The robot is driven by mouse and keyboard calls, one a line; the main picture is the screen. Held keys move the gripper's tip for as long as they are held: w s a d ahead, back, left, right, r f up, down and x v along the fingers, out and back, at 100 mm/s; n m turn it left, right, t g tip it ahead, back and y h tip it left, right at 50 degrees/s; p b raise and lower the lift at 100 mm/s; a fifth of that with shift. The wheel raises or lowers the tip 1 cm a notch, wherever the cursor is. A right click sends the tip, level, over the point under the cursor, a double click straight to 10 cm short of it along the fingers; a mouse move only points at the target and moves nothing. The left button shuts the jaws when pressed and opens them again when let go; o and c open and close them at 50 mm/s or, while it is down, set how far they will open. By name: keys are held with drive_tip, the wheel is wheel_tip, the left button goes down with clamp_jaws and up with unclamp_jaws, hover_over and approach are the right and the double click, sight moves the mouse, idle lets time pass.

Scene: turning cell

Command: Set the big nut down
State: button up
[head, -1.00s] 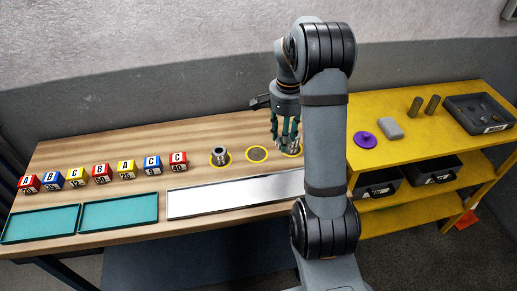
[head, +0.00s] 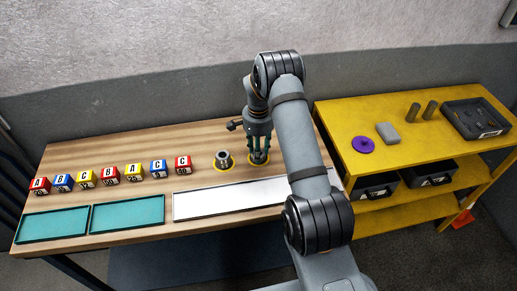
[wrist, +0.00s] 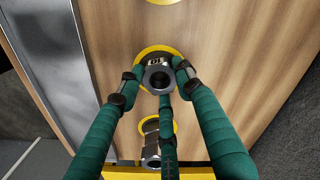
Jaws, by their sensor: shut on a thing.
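My gripper (head: 258,158) is over the middle yellow-ringed spot on the wooden bench, its green fingers pointing down. In the wrist view my gripper (wrist: 158,78) is shut on the big nut (wrist: 158,79), a grey metal piece with a round hole. A yellow ring (wrist: 142,55) shows around and beneath the nut. I cannot tell whether the nut touches the bench. In the head view the fingers hide most of it.
Another metal piece (head: 223,159) stands in the left ring. The wrist view shows a metal piece (wrist: 151,150) at the right ring, which my arm hides in the head view. A pale plate (head: 230,198) lies in front, lettered blocks (head: 109,174) to the left, a yellow shelf (head: 335,125) to the right.

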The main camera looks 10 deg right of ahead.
drive_tip(key=shift+f, duration=0.1)
drive_tip(key=o, duration=1.3)
drive_tip(key=shift+r, duration=0.3)
drive_tip(key=shift+w+r+b, duration=0.1)
drive_tip(key=shift+r+b, duration=0.3)
wheel_tip(320, 180, up, 11)
drive_tip(key=b, duration=0.2)
